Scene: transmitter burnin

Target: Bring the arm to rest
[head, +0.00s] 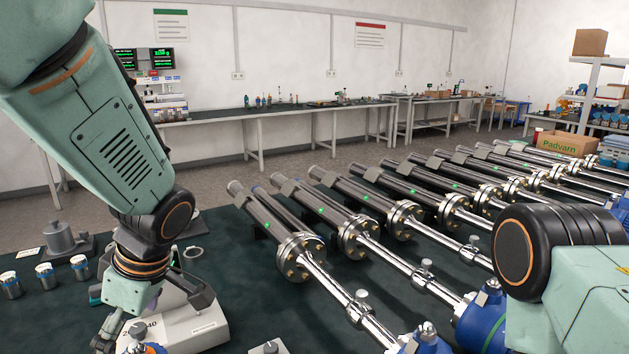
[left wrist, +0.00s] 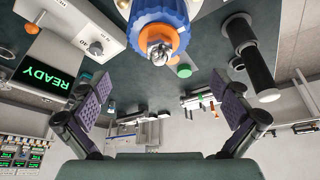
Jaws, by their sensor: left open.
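My left arm comes in from the left in the head view and bends down at the wrist. My left gripper (left wrist: 160,85) is open in the left wrist view, with its two pads wide apart and nothing between them. In the head view it hangs low at the lower left, partly cut by the bottom edge. A blue device with a silver fitting and orange rim (left wrist: 158,28) shows beyond the pads, apart from them. My right arm shows at the right of the head view; its gripper is out of view.
A row of steel tubes with flanges and blue heads (head: 300,258) lies across the dark green bench mat (head: 235,240). Small silver cylinders (head: 45,272) stand at the left. A READY display (left wrist: 50,75) shows beside a white instrument. A long back bench (head: 280,110) lines the wall.

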